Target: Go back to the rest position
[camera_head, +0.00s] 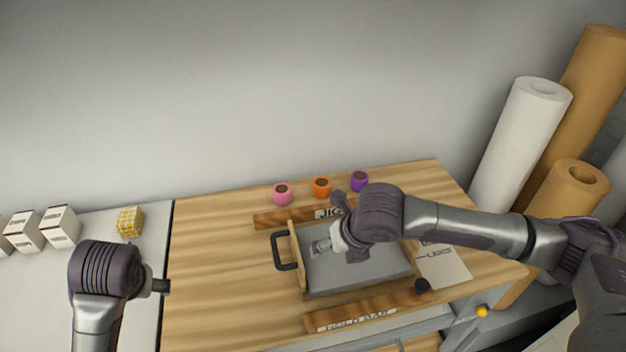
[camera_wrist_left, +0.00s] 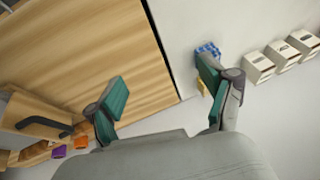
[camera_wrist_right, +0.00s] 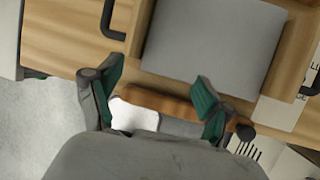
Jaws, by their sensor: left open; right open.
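My right gripper (camera_wrist_right: 158,92) is open in the right wrist view, with nothing between its fingers. In the head view my right arm reaches in from the right over the wooden jig (camera_head: 299,262). The jig holds a grey slab (camera_head: 355,278), which my arm partly hides. The grey slab also shows in the right wrist view (camera_wrist_right: 215,42). My left gripper (camera_wrist_left: 165,95) is open and empty in the left wrist view. In the head view my left arm stands at the lower left, beside the table; its fingers are hard to make out there.
A hold bar (camera_head: 365,309) with a black knob lies at the table's front. Pink (camera_head: 282,195), orange (camera_head: 321,188) and purple (camera_head: 359,181) cups stand behind the jig. White boxes (camera_head: 60,227) and a yellow block (camera_head: 130,222) are left. Large rolls (camera_head: 519,140) stand right. The left tabletop (camera_head: 215,260) is clear.

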